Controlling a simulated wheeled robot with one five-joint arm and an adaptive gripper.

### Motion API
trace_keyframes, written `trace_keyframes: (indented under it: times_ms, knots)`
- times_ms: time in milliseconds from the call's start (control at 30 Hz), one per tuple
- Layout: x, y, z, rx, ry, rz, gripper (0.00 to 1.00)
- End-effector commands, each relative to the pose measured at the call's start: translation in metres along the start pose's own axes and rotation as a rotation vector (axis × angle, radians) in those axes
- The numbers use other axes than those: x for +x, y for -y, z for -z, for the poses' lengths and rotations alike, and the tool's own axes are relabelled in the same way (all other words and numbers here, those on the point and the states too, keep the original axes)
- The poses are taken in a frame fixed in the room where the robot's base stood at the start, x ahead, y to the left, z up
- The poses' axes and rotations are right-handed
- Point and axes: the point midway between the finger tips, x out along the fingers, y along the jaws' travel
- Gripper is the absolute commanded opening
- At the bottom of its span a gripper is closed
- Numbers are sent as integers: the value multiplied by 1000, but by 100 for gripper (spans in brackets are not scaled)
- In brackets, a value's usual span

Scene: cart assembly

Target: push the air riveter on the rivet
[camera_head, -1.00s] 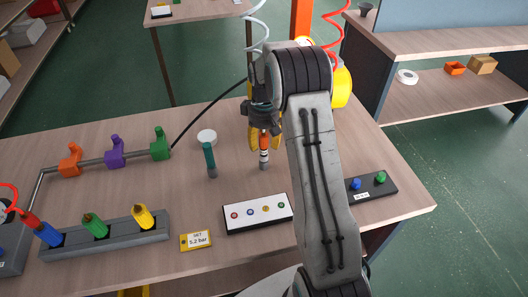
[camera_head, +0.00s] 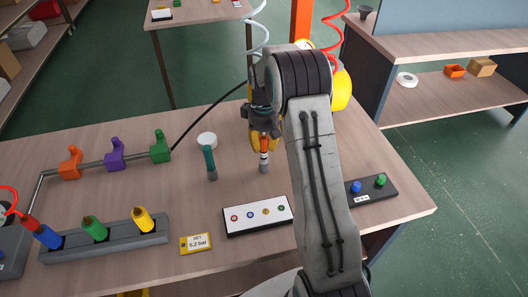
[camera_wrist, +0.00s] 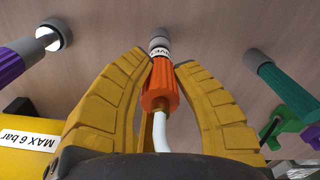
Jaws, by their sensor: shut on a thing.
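The air riveter (camera_head: 264,155) is an orange tool with a white label and a grey tip. It stands about upright, tip down at the table, and in the wrist view its orange body (camera_wrist: 159,87) sits between my yellow fingers. My gripper (camera_head: 264,143) is shut on it from above. The label in the wrist view is partly readable. A white panel (camera_head: 230,224) with several small coloured round spots lies in front of it, apart from the tip. I cannot make out a rivet under the tip.
A teal tool (camera_head: 210,161) stands to the left, near a white disc (camera_head: 206,138). A purple tool (camera_wrist: 22,54) shows in the wrist view. A hook rail (camera_head: 132,158), a grey rack (camera_head: 105,240) and a button box (camera_head: 372,188) are around. The table between tool and panel is clear.

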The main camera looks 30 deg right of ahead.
Motion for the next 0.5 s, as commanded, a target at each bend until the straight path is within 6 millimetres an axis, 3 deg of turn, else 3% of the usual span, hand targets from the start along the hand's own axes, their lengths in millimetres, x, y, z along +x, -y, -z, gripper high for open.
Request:
trace_keyframes:
  times_ms: [167,500]
  knots:
    - [-7,0,0,0,-1,0,0]
    - [-41,0,0,0,-2,-1,0]
